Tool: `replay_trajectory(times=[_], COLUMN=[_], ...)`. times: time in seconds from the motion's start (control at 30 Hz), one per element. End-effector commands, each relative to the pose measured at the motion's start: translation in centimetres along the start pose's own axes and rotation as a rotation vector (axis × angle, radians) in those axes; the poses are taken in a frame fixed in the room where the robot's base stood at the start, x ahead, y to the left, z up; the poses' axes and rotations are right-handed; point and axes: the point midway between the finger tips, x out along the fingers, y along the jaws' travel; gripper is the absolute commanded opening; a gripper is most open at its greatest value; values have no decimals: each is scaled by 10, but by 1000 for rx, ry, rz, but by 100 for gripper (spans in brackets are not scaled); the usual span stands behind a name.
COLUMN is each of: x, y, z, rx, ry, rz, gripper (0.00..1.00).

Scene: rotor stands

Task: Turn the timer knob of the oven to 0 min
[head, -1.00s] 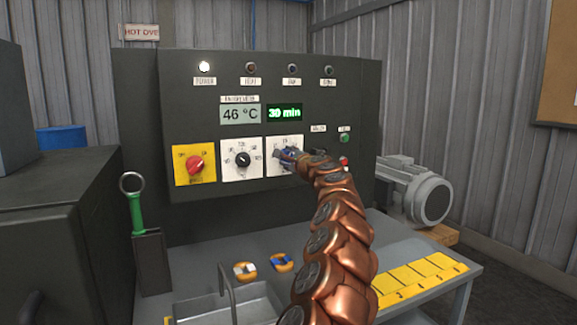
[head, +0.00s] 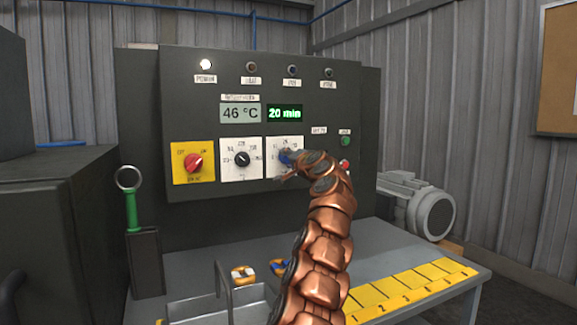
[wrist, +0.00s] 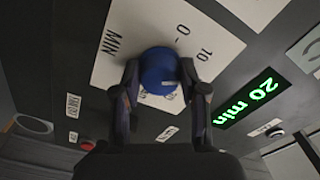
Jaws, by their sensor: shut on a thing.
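The oven's control panel (head: 330,100) faces me. Its timer knob (wrist: 158,70) is blue and sits on a white dial plate (wrist: 112,75), which shows the marks 0 and 10 and the word MIN in the wrist view. My gripper (wrist: 160,92) is shut on the knob, one finger on each side of it. In the head view my gripper (head: 285,165) and arm cover part of the dial plate. The green timer display (head: 285,113) reads 20 min; it also shows in the wrist view (wrist: 250,103). The knob's pointer is hard to make out.
Left of the timer are a second dial with a black knob (head: 242,159) and a yellow plate with a red switch (head: 194,163). A green button (head: 346,141) and a red button (head: 345,164) are close on the right. A grey table (head: 400,258) stands below.

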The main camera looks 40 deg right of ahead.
Motion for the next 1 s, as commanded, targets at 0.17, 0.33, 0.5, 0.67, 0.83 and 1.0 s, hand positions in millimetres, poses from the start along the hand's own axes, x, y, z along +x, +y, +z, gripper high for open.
replay_trajectory(times=[0.17,0.33,0.5,0.67,0.83,1.0], x=[0,0,0,0,0,0], y=[5,4,6,5,5,4], z=[0,0,0,-1,-2,-2], rx=[-168,-332,-491,-639,-783,-898], ry=[3,1,2,-1,0,0], rz=[3,2,3,3,3,1], gripper=[8,8,8,8,8,8])
